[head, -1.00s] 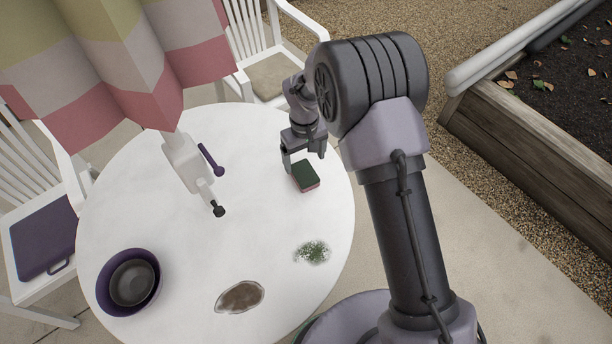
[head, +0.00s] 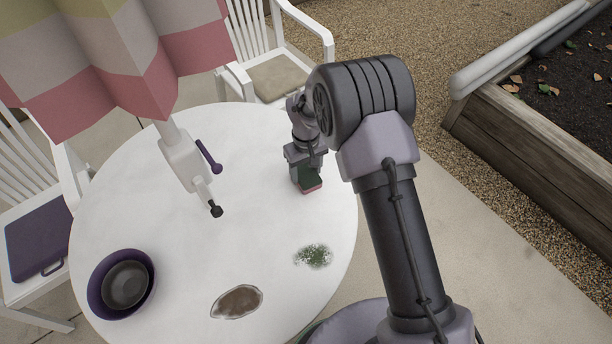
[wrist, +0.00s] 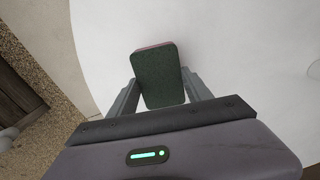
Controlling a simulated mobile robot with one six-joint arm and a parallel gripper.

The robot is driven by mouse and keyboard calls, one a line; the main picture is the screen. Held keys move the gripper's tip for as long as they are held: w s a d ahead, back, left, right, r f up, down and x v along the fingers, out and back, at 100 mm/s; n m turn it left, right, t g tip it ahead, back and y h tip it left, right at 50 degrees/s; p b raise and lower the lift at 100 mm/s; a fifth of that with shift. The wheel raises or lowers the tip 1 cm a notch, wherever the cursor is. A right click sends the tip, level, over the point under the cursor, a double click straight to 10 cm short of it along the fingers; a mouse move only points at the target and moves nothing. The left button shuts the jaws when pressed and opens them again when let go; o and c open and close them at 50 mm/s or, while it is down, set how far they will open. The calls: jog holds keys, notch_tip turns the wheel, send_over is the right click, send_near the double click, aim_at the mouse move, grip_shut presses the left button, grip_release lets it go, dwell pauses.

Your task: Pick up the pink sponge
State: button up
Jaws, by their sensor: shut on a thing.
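The pink sponge (head: 314,188) has a dark green top layer and a pink lower side. It is at the right part of the round white table (head: 180,270). In the wrist view the sponge (wrist: 158,78) sits between the two fingers, its green face toward the camera. My gripper (head: 305,180) is shut on it, with a finger on each side. In the head view the gripper and arm hide part of the sponge. I cannot tell whether the sponge still touches the table.
A dark bowl inside a purple bowl (head: 95,290), a brown patch (head: 237,302) and a green speckled patch (head: 313,256) are on the table. A parasol pole with a white housing (head: 180,160) and a purple handle (head: 209,156) rises at the left. White chairs (head: 285,75) stand around.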

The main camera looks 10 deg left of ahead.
aim_at(306, 174)
notch_tip(306, 174, up, 4)
jog(key=shift+r+p, duration=0.1)
jog(key=shift+p, duration=1.1)
jog(key=s+p, duration=0.1)
jog(key=s, duration=0.4)
jog(key=s+p, duration=0.1)
jog(key=s, duration=1)
jog(key=shift+d+r+p, duration=0.15)
jog(key=shift+r+p, duration=0.25)
